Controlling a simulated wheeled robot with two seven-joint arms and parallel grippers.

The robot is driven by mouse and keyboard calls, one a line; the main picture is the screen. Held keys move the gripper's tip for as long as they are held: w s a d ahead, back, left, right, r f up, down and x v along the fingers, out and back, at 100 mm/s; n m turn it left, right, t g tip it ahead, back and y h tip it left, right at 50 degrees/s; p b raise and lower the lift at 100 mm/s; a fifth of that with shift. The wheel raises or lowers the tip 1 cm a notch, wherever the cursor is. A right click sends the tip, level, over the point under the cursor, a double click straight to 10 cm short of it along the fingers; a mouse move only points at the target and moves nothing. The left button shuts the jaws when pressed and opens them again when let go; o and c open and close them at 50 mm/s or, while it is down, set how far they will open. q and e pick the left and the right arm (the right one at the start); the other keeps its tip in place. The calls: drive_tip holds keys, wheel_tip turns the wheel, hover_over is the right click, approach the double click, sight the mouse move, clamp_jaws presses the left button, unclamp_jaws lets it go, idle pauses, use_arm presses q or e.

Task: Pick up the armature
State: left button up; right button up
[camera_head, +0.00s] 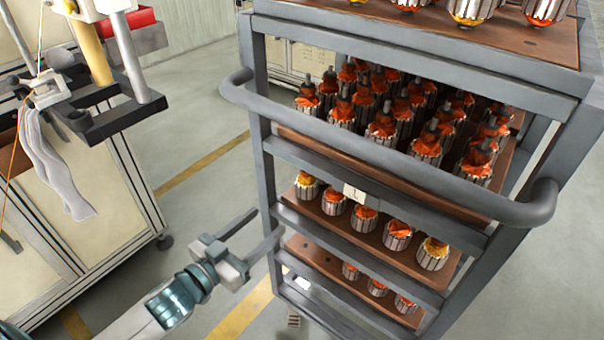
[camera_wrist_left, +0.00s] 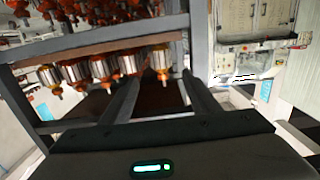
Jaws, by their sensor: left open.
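Armatures with ridged silver cores and orange windings stand on the shelves of a grey cart in the head view. Several stand close together on the second shelf (camera_head: 385,122), and a row of them (camera_head: 365,217) stands on the shelf below. A lower row (camera_head: 378,287) is partly hidden by the frame. My left gripper (camera_head: 268,222) is open and empty, beside the cart's left post near the lower shelves. In the left wrist view a row of armatures (camera_wrist_left: 103,72) shows to the left, ahead of the gripper. My right gripper is not in view.
The cart's curved handle bar (camera_head: 390,170) and grey left post (camera_head: 262,130) stand close to my left arm. Its top board (camera_head: 440,30) carries more armatures. A cream machine cabinet (camera_head: 85,215) with a hanging glove stands at left. Open floor lies between.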

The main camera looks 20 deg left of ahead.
sight(299, 192)
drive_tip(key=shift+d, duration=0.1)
use_arm(q)
drive_tip(key=shift+w, duration=0.15)
drive_tip(key=x, duration=1.2)
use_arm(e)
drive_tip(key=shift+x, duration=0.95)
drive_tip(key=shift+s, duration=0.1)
use_arm(q)
drive_tip(key=shift+w+d+p, duration=0.2)
drive_tip(key=shift+w+p, duration=0.1)
drive_tip(key=shift+w, duration=0.1)
drive_tip(key=x, duration=0.3)
drive_tip(key=shift+a+f, duration=0.1)
drive_tip(key=shift+f, duration=0.05)
drive_tip(key=shift+w+f, duration=0.1)
drive_tip(key=shift+w, duration=0.55)
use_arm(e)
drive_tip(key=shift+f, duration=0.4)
